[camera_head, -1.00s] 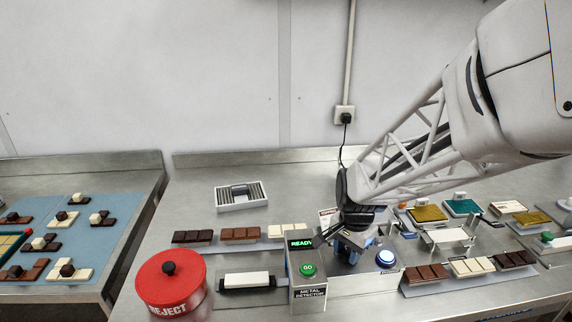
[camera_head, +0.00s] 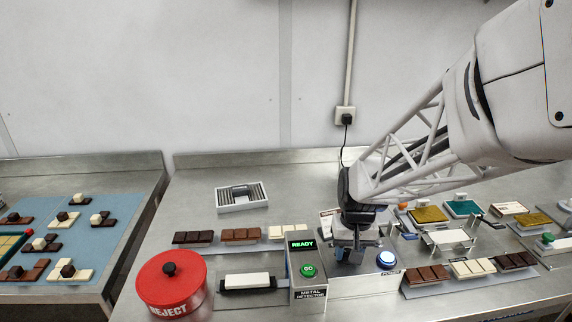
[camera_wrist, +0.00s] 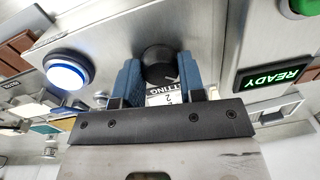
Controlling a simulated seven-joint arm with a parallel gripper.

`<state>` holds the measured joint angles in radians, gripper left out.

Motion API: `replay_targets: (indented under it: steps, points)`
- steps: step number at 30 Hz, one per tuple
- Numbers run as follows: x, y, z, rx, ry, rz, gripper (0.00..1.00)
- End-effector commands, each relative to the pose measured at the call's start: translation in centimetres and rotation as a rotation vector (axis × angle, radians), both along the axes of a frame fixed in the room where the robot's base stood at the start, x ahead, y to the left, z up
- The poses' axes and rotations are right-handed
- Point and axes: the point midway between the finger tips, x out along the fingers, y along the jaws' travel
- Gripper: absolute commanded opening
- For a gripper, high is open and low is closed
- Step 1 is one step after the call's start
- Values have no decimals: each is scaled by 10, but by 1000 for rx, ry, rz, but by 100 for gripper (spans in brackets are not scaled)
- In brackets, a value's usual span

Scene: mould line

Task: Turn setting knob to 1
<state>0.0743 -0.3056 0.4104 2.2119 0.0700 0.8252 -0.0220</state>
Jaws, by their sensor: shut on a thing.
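The setting knob (camera_wrist: 158,62) is a black round knob in the wrist view. My gripper (camera_wrist: 158,75) has its two blue fingers on either side of it and is shut on it. A white label beneath the knob reads in part "TTING" with a "2"; the rest is covered, and I cannot tell where the knob points. In the head view my gripper (camera_head: 350,250) reaches down just right of the metal detector (camera_head: 308,272), and the knob is hidden there.
A lit blue-white button (camera_wrist: 67,71) is beside the knob. The detector shows a green READY display (camera_head: 302,245) and a green GO button (camera_head: 308,270). A red reject bin (camera_head: 171,282) stands left. Chocolate bars (camera_head: 427,274) lie to the right.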

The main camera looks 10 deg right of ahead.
Motion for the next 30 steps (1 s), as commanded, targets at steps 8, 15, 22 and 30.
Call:
replay_targets:
  steps: [8,15,22,30]
  points:
    - [1,0,1,0,-1,123,13]
    - [1,0,1,0,-2,151,13]
    - [1,0,1,0,-3,150,13]
    - [1,0,0,0,-2,150,63]
